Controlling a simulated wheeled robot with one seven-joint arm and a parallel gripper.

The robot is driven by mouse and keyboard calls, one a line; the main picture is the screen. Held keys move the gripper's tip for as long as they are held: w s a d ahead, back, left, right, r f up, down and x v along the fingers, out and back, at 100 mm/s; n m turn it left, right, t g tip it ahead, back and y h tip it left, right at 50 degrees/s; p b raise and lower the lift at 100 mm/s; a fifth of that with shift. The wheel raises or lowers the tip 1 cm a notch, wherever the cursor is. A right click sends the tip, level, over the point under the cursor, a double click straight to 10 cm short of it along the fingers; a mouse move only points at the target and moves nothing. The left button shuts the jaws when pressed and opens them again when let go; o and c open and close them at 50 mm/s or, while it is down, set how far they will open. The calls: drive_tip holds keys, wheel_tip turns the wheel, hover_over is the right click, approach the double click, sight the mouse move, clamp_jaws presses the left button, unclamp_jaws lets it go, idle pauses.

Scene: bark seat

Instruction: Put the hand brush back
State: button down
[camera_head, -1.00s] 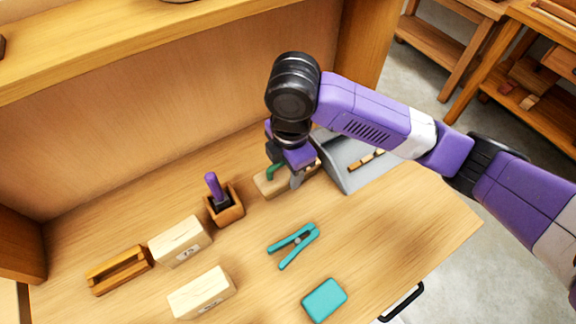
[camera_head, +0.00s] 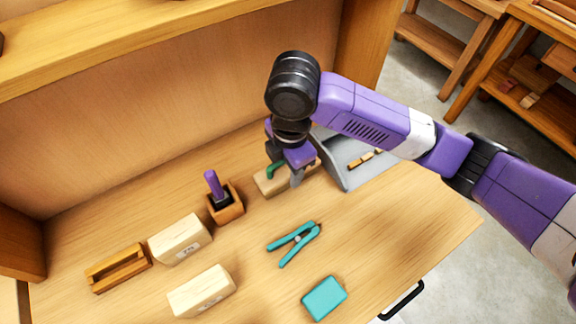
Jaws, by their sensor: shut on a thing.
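My gripper (camera_head: 284,174) points down at the back of the bench. It is shut on a green thing (camera_head: 275,170), of which only a small curved part shows. I take it for the hand brush, but the fingers and wrist hide most of it. A pale wooden block (camera_head: 268,184) lies directly below and behind the fingers. I cannot tell whether the green thing touches the block or is part of it. A grey scoop-like tray (camera_head: 345,178) stands just right of my gripper, with a short wooden stick (camera_head: 362,160) in it.
A wooden cup (camera_head: 228,211) with a purple-handled tool (camera_head: 213,185) stands to the left. Teal pliers (camera_head: 296,241) and a teal box (camera_head: 324,298) lie in front. Two pale blocks (camera_head: 181,239) (camera_head: 203,291) and a wooden frame (camera_head: 118,268) are further left.

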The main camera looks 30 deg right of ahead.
drive_tip(key=shift+f, duration=0.3)
drive_tip(key=shift+c, duration=1.4)
unclamp_jaws()
drive_tip(key=shift+r, duration=0.15)
drive_tip(key=shift+r+p, duration=2.8)
drive_tip(key=shift+r, duration=0.65)
